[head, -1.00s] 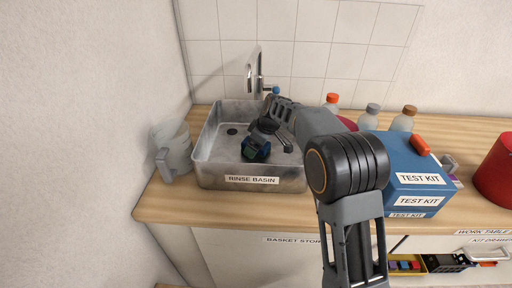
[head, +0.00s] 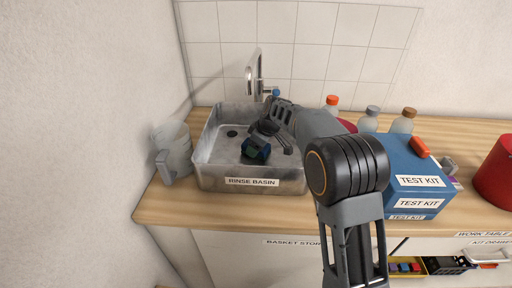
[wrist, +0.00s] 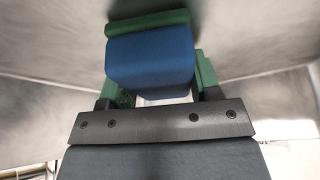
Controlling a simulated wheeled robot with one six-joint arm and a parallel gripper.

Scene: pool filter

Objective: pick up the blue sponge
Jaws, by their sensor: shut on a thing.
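The blue sponge (wrist: 150,60) fills the upper middle of the wrist view, with a green strip along its far edge. My gripper (wrist: 155,92) is shut on it, with green parts showing on both sides of the blue block. In the head view the sponge (head: 257,149) is a small dark blue and green block at the end of my arm, inside the rinse basin (head: 207,178). I cannot tell whether it touches the basin floor.
The metal basin walls surround my gripper, and a faucet (head: 254,75) stands behind it. A clear pitcher (head: 173,152) is left of the basin. Bottles (head: 369,118), a blue test kit box (head: 411,162) and a red container (head: 496,172) stand to the right.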

